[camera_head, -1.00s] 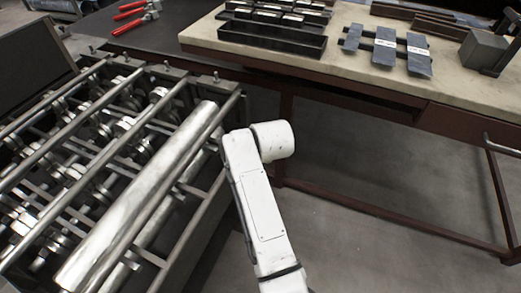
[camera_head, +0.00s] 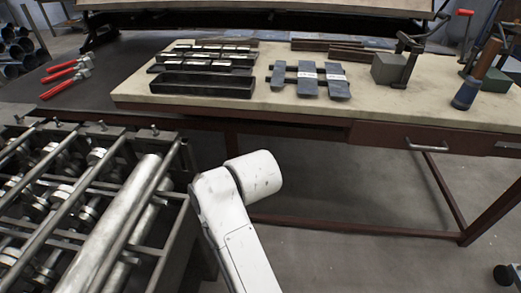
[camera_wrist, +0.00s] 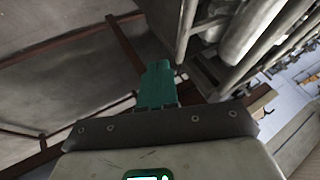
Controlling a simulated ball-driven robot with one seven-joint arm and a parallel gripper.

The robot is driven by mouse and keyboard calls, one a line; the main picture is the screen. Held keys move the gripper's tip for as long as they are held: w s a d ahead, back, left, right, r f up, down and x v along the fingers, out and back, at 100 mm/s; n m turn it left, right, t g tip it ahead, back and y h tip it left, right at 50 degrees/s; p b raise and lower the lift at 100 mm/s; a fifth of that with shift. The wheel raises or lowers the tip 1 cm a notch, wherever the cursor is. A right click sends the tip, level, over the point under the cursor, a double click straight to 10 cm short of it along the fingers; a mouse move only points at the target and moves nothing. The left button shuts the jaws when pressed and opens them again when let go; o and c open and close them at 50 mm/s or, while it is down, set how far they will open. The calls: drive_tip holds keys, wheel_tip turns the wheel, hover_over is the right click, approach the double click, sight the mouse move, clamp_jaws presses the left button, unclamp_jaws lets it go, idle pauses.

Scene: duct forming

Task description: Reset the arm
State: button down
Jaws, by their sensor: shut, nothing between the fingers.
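My gripper (camera_wrist: 158,68) shows in the wrist view as green fingers closed together, with nothing between them. It points at open space beside the metal roller machine, touching nothing that I can see. In the head view my white arm rises from the bottom middle and bends near the machine's right side. The gripper itself is hidden there.
The roller machine (camera_head: 117,228) stands at the left. A workbench (camera_head: 300,108) carries a black tray (camera_head: 203,88), dark slats (camera_head: 308,80) and a vise (camera_head: 392,68). Red-handled tools (camera_head: 63,75) lie on a dark table. Floor shows beneath the bench.

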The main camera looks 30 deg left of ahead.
drive_tip(key=s+d+f+m+h, duration=0.1)
drive_tip(key=d+f, duration=0.4)
drive_tip(key=d, duration=0.5)
drive_tip(key=s+d+f+m+h, duration=0.15)
drive_tip(key=d+f, duration=0.25)
drive_tip(key=d, duration=0.7)
drive_tip(key=s+d+f+h, duration=0.1)
drive_tip(key=d+f, duration=0.4)
drive_tip(key=d, duration=0.5)
drive_tip(key=s+d+f+m+g+h, duration=0.1)
drive_tip(key=s+d+f+m+h, duration=0.1)
drive_tip(key=s+d, duration=2)
drive_tip(key=shift+d+f+m+g+h, duration=0.25)
drive_tip(key=shift+d+m+h, duration=0.2)
drive_tip(key=shift+d+h, duration=0.45)
drive_tip(key=shift+r, duration=0.1)
